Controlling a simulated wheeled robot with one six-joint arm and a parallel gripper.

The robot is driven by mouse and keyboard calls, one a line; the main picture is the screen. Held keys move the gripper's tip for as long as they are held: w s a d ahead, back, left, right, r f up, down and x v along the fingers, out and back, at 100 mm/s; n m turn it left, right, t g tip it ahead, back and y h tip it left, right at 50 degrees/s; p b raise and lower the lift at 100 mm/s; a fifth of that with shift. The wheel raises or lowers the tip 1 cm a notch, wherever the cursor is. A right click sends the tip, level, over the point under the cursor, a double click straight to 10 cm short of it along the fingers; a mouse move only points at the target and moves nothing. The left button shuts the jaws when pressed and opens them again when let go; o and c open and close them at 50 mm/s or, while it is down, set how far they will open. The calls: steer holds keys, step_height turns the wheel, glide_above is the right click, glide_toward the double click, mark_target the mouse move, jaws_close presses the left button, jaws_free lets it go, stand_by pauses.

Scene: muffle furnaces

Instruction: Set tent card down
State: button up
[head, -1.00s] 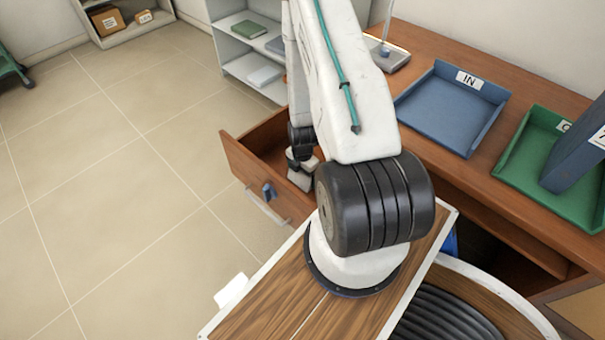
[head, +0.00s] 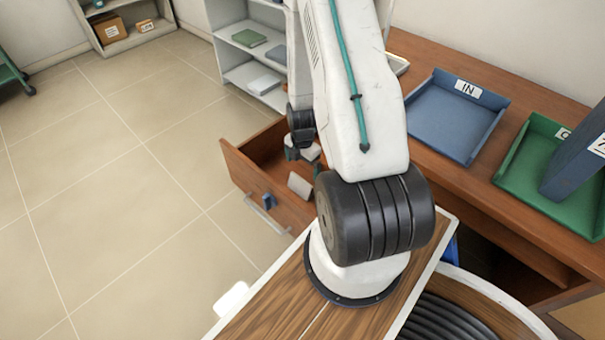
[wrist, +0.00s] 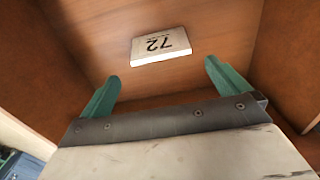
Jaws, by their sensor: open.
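The tent card (wrist: 162,45) is white with a black "72" that reads upside down in the wrist view. It rests inside the open wooden drawer (head: 240,172), and its pale face shows in the head view (head: 299,186). My gripper (wrist: 162,76) is open, with its two green fingers spread apart. The card lies beyond the fingertips, roughly centred between them, with bare drawer floor between. In the head view my gripper is over the drawer behind the card, partly hidden by my arm.
On the desk are a blue tray (head: 440,145) labelled IN, a green tray (head: 505,180) and a blue upright object (head: 575,160). A shelf (head: 235,75) stands behind the drawer.

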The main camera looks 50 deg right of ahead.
steer(key=shift+r, duration=0.9)
steer(key=w+a+r+m, duration=0.2)
steer(key=a+r+m, duration=0.3)
steer(key=r, duration=0.8)
steer(key=w+a+r+m, duration=0.1)
steer(key=a+r+m, duration=0.35)
steer(key=r, duration=0.75)
steer(key=s+a+r+m+t, duration=0.1)
steer(key=s+a+r+m, duration=0.7)
steer(key=s+a+r, duration=0.6)
step_height(320, 180, up, 3)
steer(key=s, duration=0.3)
steer(key=shift+a+r, duration=0.15)
steer(key=shift+a, duration=0.05)
steer(key=shift+w, duration=0.1)
